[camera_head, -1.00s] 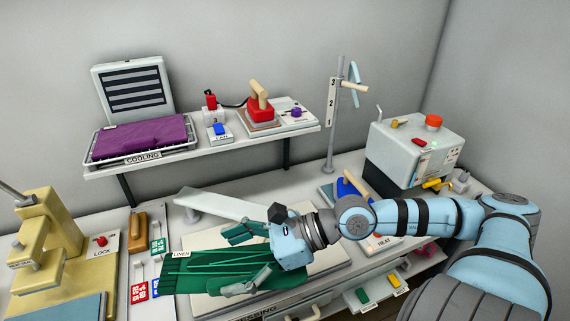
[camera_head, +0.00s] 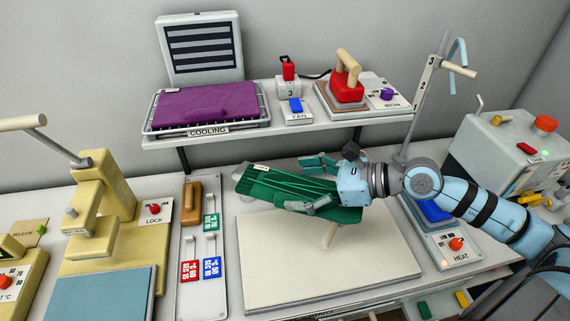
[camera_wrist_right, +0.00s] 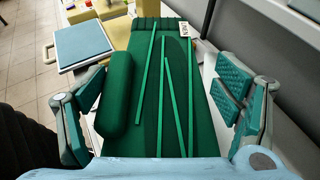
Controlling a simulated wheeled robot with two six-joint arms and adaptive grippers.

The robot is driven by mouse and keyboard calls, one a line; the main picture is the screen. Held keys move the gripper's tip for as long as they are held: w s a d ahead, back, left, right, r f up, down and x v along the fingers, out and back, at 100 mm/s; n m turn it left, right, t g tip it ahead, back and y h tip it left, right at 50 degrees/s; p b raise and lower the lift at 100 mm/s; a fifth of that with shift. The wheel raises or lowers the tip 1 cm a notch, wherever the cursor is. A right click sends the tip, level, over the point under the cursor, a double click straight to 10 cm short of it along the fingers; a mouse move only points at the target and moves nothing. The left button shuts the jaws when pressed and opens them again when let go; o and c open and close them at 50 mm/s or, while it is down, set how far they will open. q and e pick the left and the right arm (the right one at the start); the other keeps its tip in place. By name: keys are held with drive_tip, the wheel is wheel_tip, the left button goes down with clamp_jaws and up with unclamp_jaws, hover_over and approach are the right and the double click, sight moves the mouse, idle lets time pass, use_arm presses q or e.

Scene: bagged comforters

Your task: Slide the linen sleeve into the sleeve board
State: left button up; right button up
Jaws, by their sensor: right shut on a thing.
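The linen sleeve (camera_head: 275,188) is dark green and flat, with lighter green strips along it. My right gripper (camera_head: 303,185) is shut on it, one finger at each side, and holds it above the pale pressing board (camera_head: 270,265). In the right wrist view the sleeve (camera_wrist_right: 175,85) stretches away between the fingers (camera_wrist_right: 158,110), its LINEN tag (camera_wrist_right: 185,31) at the far end. A green roll (camera_wrist_right: 115,90) lies along its left side. The white sleeve board is not clearly visible, and a pale strip right of the sleeve cannot be identified. My left gripper is not in view.
A shelf (camera_head: 275,124) behind carries the cooling rack with purple cloth (camera_head: 208,103), fan switch and red iron (camera_head: 346,85). A yellow press (camera_head: 105,215) and lock panel (camera_head: 155,208) stand left. The heat panel (camera_head: 455,245), pole (camera_head: 420,110) and grey machine (camera_head: 505,145) are right.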

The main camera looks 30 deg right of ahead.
drive_tip(key=w+d+f+b, duration=0.1)
drive_tip(key=w+d+f, duration=0.1)
drive_tip(key=w+f, duration=0.1)
drive_tip(key=w+d+f+m+t+h+b, duration=0.1)
drive_tip(key=w+d+f+b, duration=0.1)
drive_tip(key=w, duration=0.3)
drive_tip(key=w+d+f+m+h+b, duration=0.1)
drive_tip(key=w+f+b, duration=0.1)
drive_tip(key=w+f, duration=0.1)
drive_tip(key=shift+w+d+f+t, duration=0.35)
drive_tip(key=shift+w+d+t, duration=0.05)
drive_tip(key=shift+w, duration=0.3)
drive_tip(key=shift+x, duration=1.1)
drive_tip(key=shift+s+r, duration=0.2)
drive_tip(key=shift+s, duration=0.05)
drive_tip(key=shift+s+d+r, duration=0.1)
drive_tip(key=shift+s+r, duration=0.1)
drive_tip(key=shift+s, duration=0.2)
drive_tip(key=shift+d+f, duration=0.1)
drive_tip(key=shift+f, duration=0.05)
drive_tip(key=f+b, duration=0.3)
drive_tip(key=f, duration=0.1)
drive_tip(key=shift+w+f+b, duration=0.1)
drive_tip(key=shift+w+b, duration=0.15)
drive_tip(key=shift+b, duration=0.15)
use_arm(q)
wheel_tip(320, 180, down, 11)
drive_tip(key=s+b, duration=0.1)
use_arm(e)
drive_tip(key=shift+f, duration=0.6)
